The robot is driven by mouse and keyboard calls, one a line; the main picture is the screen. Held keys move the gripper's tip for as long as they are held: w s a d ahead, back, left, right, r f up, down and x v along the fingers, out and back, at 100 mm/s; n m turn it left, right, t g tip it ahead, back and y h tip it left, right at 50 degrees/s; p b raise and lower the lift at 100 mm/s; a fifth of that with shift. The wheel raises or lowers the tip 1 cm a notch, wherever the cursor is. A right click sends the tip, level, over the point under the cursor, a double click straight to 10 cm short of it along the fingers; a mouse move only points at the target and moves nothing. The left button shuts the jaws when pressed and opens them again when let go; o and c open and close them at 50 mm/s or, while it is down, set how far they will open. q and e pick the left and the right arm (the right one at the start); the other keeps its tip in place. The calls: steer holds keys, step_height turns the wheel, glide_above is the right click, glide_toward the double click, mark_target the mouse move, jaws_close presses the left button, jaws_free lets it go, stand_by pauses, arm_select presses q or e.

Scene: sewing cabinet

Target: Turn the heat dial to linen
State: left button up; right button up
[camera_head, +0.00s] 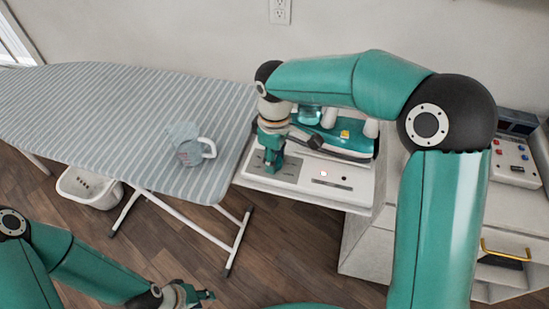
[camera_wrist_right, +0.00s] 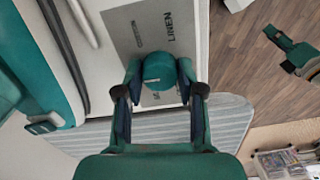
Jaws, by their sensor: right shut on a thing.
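The heat dial (camera_wrist_right: 160,70) is a round teal knob on a grey label plate (camera_wrist_right: 130,28) on the white steam station (camera_head: 335,180). In the right wrist view the plate reads "LINEN" and "COTTON"; another label is mostly covered by the gripper. My right gripper (camera_wrist_right: 160,92) is shut on the dial, with a finger at each side. In the head view the right gripper (camera_head: 271,158) points down at the station's left end and hides the dial. My left gripper (camera_head: 203,295) is low at the bottom, away from the station.
A teal iron (camera_head: 345,140) rests on the station behind my right gripper. The striped ironing board (camera_head: 110,110) stands to the left with a clear measuring cup (camera_head: 188,150) on it. A white basket (camera_head: 88,188) is underneath. A control box (camera_head: 515,160) sits at the right.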

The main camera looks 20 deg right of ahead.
steer(key=m+b, duration=0.1)
steer(key=m, duration=0.5)
steer(key=shift+w+r+m, duration=0.1)
steer(key=shift+w+m, duration=0.05)
steer(key=shift+m, duration=0.15)
steer(key=m+b, duration=0.1)
steer(key=m, duration=0.4)
steer(key=m+b, duration=0.1)
steer(key=m, duration=0.5)
steer(key=shift+m, duration=0.4)
steer(key=m, duration=0.5)
steer(key=shift+b, duration=0.35)
steer(key=shift+r+m, duration=0.1)
steer(key=shift+m, duration=0.2)
steer(key=o, duration=1)
steer(key=shift+o, duration=0.7)
